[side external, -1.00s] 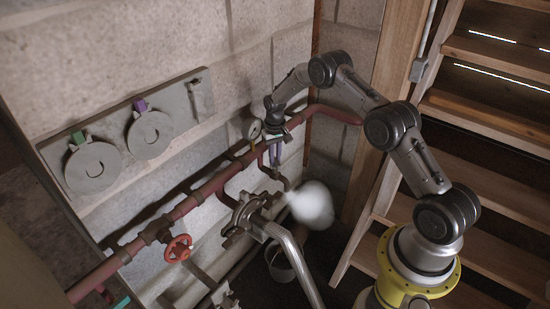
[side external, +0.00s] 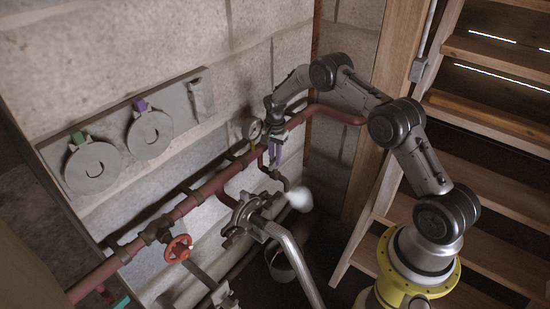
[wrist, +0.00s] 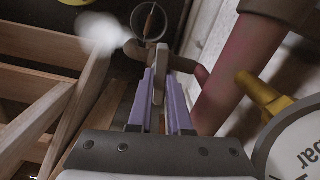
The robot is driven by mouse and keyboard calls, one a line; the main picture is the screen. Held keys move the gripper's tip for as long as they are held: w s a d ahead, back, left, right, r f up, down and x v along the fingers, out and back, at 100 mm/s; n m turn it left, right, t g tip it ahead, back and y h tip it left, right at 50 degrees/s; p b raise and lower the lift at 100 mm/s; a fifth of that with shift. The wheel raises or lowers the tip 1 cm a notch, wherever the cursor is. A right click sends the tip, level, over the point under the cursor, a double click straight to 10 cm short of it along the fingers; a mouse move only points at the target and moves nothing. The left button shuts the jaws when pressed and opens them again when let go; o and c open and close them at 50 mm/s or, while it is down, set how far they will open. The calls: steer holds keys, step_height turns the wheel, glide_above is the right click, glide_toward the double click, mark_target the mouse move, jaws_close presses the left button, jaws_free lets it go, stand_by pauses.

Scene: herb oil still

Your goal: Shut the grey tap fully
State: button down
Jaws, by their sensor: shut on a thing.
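My gripper (wrist: 160,105) shows in the wrist view with its purple fingers closed on the grey tap's lever (wrist: 161,66). The lever stands between the fingertips, close to the pipe outlet. In the side view my gripper (side external: 276,150) points down beside the red pipe, and its fingers mostly hide the tap. A small white puff of steam (side external: 299,198) hangs at the outlet below; the puff also shows in the wrist view (wrist: 97,33). How far the tap is turned is hard to tell.
The red pipe (side external: 205,190) runs along the wall, with a pressure gauge (side external: 254,129) close to my gripper. A red handwheel (side external: 178,248) and a silver pipe (side external: 297,262) are lower down. A bucket (side external: 281,266) stands below. Wooden stairs (side external: 480,150) rise at right.

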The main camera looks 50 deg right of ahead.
steer(key=shift+m, duration=1.1)
steer(key=c, duration=0.8)
jaws_free()
steer(key=shift+c, duration=0.2)
step_height(320, 180, up, 14)
